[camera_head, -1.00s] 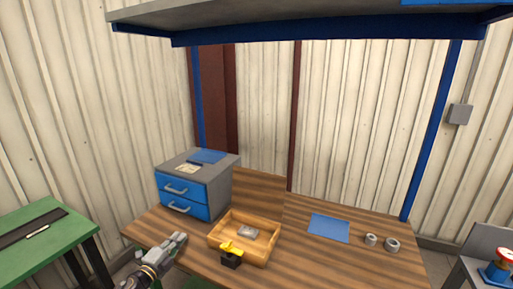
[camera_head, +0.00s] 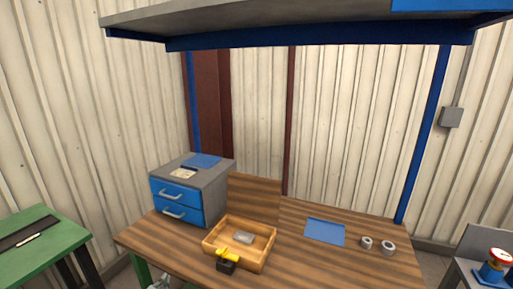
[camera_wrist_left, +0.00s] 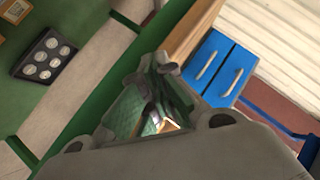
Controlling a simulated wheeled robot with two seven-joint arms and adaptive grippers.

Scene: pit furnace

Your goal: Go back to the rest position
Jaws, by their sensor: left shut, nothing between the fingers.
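My left gripper (camera_head: 160,281) shows only as a small piece at the bottom edge of the head view, in front of the wooden workbench (camera_head: 315,266). In the left wrist view its fingers (camera_wrist_left: 160,65) are together with nothing between them. The blue drawers of a grey cabinet (camera_wrist_left: 228,75) show to the right of the fingers there. My right gripper is in neither view.
On the bench stand the grey cabinet with blue drawers (camera_head: 177,203), a wooden tray (camera_head: 264,257) holding a grey block (camera_head: 244,238), a yellow-and-black object (camera_head: 227,260), a blue sheet (camera_head: 325,231) and two metal rings (camera_head: 387,248). A green table (camera_head: 40,258) stands left.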

